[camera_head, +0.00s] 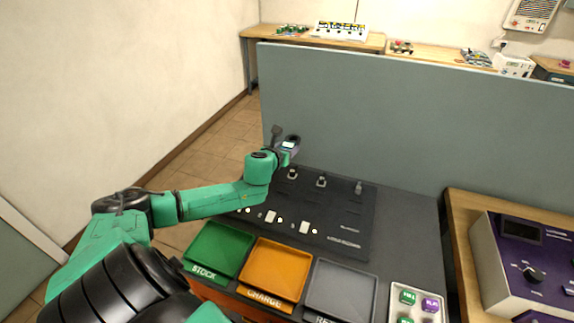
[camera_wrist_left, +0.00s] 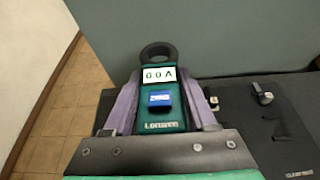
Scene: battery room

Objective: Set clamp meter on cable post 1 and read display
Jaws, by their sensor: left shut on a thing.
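My left gripper (camera_head: 282,154) is shut on the clamp meter (camera_head: 288,145), above the back left of the dark board. In the left wrist view the gripper's purple fingers (camera_wrist_left: 160,100) flank the green meter body (camera_wrist_left: 162,124). Its display (camera_wrist_left: 158,75) reads 0.0 A, with a blue button below and a dark, closed-looking jaw ring (camera_wrist_left: 158,52) on top. No post shows inside the ring. Three short posts stand on the board: left (camera_head: 292,174), middle (camera_head: 321,181) and right (camera_head: 358,187). Their numbers are unreadable. My right gripper is out of view.
A grey partition (camera_head: 400,130) rises behind the board (camera_head: 345,215). Green STOCK (camera_head: 218,247), orange CHARGE (camera_head: 275,268) and grey (camera_head: 341,290) trays sit in front.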

